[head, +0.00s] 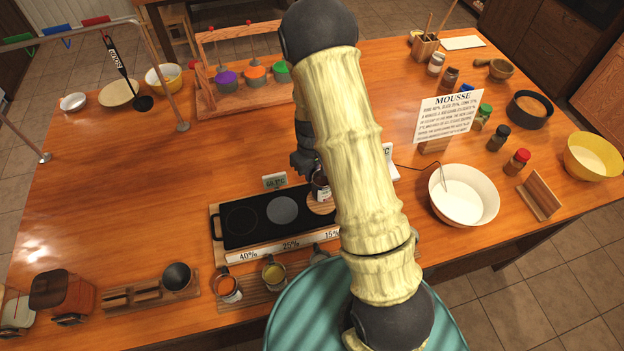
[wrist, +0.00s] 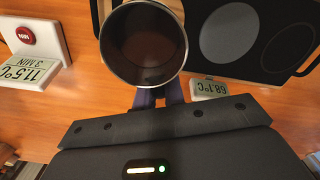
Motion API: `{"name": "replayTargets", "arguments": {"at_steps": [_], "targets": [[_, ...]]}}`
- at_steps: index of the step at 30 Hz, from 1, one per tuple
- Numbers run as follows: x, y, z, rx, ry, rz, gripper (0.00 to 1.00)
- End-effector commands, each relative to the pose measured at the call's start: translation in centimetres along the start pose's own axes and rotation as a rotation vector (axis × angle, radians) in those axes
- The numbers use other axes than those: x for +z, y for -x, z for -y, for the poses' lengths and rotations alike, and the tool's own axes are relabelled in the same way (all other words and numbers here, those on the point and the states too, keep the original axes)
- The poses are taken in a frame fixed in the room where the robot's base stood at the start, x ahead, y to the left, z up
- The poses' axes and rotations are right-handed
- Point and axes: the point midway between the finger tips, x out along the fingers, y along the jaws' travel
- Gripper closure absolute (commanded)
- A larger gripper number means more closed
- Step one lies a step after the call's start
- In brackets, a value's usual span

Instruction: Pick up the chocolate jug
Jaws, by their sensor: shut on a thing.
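The chocolate jug (wrist: 143,68) is a round metal jug with dark brown contents, seen from above in the wrist view. In the head view the jug (head: 320,187) shows only partly, beside my arm at the right end of the black hob. My gripper (wrist: 160,96) is shut on the near side of the jug; its fingers show just below the rim. In the head view my gripper (head: 305,162) is largely hidden behind my arm. The jug looks upright. I cannot tell whether its base touches the surface below.
The black hob (head: 262,228) lies on a wooden board with percentage labels. A display reading 68.1°C (wrist: 209,88) stands beside it. Another display (wrist: 32,75) with a red button is at the left. A white bowl (head: 463,195) stands right.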

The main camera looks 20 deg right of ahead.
Motion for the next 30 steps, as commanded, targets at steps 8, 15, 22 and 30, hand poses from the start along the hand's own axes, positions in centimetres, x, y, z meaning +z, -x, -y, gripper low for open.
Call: {"name": "replayTargets", "arguments": {"at_steps": [8,15,22,30], "targets": [[-0.1,4.6,0.0,0.002,0.001,-0.004,1.00],[0.0,6.7,0.0,0.001,0.000,-0.001,1.00],[0.0,6.9,0.0,0.000,-0.001,0.000,1.00],[0.0,6.8,0.0,0.000,0.000,0.000,1.00]]}}
